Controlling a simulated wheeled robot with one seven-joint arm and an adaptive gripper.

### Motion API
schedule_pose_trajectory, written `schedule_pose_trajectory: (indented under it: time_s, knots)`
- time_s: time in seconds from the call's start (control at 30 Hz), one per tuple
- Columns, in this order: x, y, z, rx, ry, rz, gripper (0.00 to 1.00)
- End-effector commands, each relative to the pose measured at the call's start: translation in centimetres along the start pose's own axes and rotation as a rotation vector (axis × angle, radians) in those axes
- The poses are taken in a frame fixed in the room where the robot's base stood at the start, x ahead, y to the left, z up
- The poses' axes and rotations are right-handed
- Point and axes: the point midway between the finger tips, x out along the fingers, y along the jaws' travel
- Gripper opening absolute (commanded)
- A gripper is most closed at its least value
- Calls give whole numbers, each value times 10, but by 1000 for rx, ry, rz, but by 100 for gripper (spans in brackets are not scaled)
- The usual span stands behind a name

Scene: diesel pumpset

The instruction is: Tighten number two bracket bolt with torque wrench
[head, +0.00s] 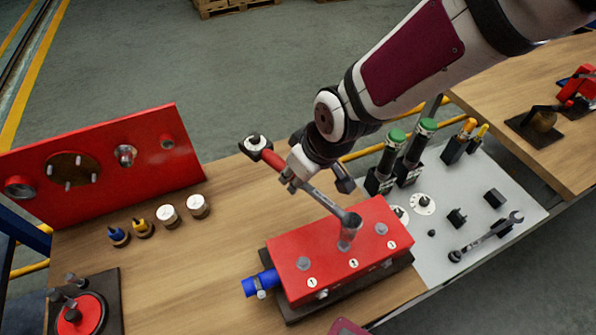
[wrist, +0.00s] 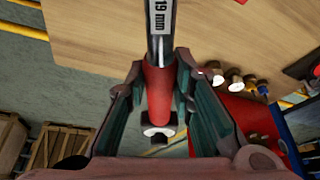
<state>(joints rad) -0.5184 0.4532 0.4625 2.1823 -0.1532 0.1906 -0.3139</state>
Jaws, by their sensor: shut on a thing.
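The torque wrench (head: 326,201) has a red grip and a steel shaft. My gripper (head: 291,178) is shut around its red grip, and the wrist view shows the grip (wrist: 158,92) between both fingers, with "19 mm" on the shaft. The wrench slants down to the right in the head view. Its socket (head: 346,242) stands over the middle bolt of the red block (head: 325,247) and hides it; I cannot tell how fully it is seated. The left bolt (head: 303,263) and right bolt (head: 381,229) are uncovered. The small labels below the bolts are unreadable.
A grey mat (head: 475,215) at right holds green-handled tools (head: 397,138), orange and yellow screwdrivers and a combination wrench (head: 486,237). A red upright panel (head: 105,165) stands at left, with small caps before it. A blue fitting (head: 262,282) sticks out of the block's left end.

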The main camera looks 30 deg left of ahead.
Motion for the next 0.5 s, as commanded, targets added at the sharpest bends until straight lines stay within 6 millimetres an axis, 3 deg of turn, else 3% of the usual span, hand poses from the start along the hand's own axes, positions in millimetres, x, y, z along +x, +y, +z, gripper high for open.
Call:
schedule_pose_trajectory:
  time_s: [0.37, 0.5]
  knots:
    - [34, 1, 14, 0, 1, 0, 0]
    - [33, -11, 14, -87, 4, -36, 0]
